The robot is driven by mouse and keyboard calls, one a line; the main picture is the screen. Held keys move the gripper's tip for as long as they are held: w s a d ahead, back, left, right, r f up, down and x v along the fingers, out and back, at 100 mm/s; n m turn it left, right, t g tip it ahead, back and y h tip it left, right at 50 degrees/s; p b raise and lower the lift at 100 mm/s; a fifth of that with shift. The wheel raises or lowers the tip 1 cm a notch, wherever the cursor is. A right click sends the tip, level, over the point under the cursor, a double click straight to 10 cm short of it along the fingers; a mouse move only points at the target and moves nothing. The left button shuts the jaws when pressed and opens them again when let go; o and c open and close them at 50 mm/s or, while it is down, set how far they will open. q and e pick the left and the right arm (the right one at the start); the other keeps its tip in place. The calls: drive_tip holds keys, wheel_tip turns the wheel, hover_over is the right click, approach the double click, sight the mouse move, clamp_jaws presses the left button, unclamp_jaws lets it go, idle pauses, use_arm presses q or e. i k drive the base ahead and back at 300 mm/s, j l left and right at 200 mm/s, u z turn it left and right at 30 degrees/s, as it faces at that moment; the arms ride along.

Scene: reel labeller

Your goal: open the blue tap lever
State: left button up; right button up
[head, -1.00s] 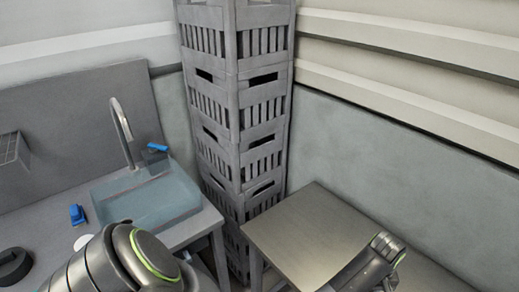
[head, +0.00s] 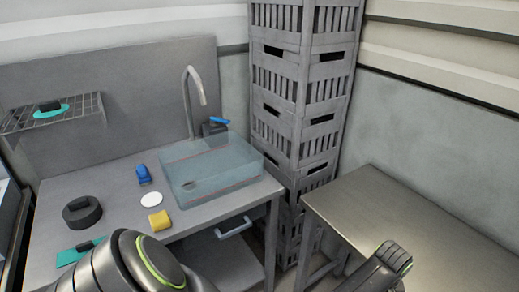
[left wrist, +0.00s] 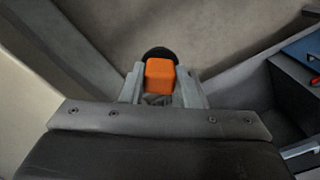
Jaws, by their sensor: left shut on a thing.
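The blue tap lever (head: 219,121) sits on a dark block just right of the grey tap (head: 190,95), behind the clear basin on the bench. I cannot tell its exact turn position. My left gripper (left wrist: 161,85) shows only in the left wrist view, shut on an orange block-like thing (left wrist: 160,75). A dark round part shows behind the orange thing. The left gripper is not seen near the lever.
The basin (head: 210,170) stands on the bench (head: 115,190). A blue item (head: 143,175), white disc (head: 151,199), yellow block (head: 159,219) and black ring (head: 82,212) lie on it. Grey crates (head: 300,110) are stacked behind. A bare table (head: 400,205) stands right.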

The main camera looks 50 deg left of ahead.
sight(214, 120)
drive_tip(key=j+u, duration=0.1)
drive_tip(key=u, duration=0.4)
drive_tip(key=j+u, duration=0.1)
drive_tip(key=u, duration=0.35)
drive_tip(key=j+u, duration=0.15)
drive_tip(key=u, duration=0.35)
